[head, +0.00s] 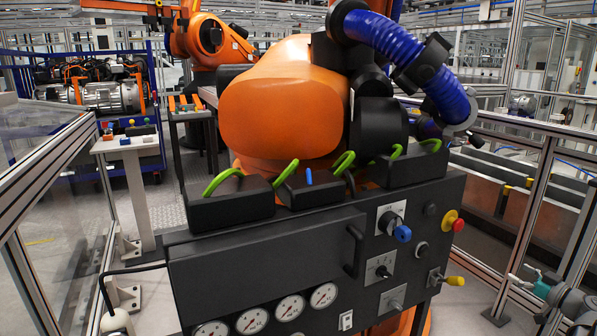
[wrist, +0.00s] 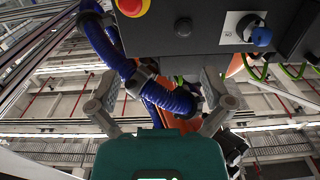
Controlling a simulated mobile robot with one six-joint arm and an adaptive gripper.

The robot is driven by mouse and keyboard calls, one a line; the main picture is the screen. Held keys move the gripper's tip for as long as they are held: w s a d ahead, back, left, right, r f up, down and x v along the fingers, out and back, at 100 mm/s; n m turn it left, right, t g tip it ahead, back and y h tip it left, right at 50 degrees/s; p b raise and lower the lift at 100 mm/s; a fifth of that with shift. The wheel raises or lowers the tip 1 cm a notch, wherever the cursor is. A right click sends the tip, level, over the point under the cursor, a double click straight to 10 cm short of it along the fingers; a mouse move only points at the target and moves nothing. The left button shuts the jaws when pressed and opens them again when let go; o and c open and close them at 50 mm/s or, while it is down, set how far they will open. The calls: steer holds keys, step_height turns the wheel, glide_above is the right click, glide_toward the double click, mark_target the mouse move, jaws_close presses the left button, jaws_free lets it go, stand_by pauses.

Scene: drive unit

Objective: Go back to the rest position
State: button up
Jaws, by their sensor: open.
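My gripper (head: 519,279) shows at the lower right in the head view, to the right of the dark control panel (head: 260,250) and apart from it. In the wrist view my gripper (wrist: 163,82) has its two grey fingers spread wide, with nothing between them. Its teal body fills the bottom middle of that view. The panel (wrist: 205,35) also shows at the top there, with a red button (wrist: 131,6) and a blue knob (wrist: 261,37). No marker of the rest position is visible.
The panel carries a red button on yellow (head: 452,221), a blue knob (head: 402,234), a yellow-tipped lever (head: 454,281) and several gauges. An orange robot (head: 285,100) with a blue hose stands behind it. Metal-framed fencing (head: 530,150) runs along the right.

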steer(key=w+a+f+g, duration=0.1)
steer(key=a+f+g, duration=0.25)
steer(key=a, duration=0.55)
steer(key=w+a+f+m+g+y, duration=0.1)
steer(key=w+a+f+g, duration=0.2)
steer(key=a, duration=0.6)
steer(key=a+f+g, duration=0.3)
steer(key=a+f, duration=0.1)
steer(key=a, duration=0.4)
steer(key=s+a+f+m+g+h, duration=0.1)
steer(key=s+a+f+g+h, duration=0.2)
steer(key=a, duration=0.4)
steer(key=s+a+f+m+g+h, duration=0.1)
steer(key=s+a+f+g+h, duration=0.1)
steer(key=s+a, duration=0.4)
steer(key=s+a+f+m+g+h, duration=0.2)
steer(key=s+a+f+h, duration=0.1)
steer(key=a, duration=0.5)
step_height(320, 180, up, 30)
steer(key=p, duration=3)
steer(key=shift+w, duration=0.15)
steer(key=shift+d, duration=0.1)
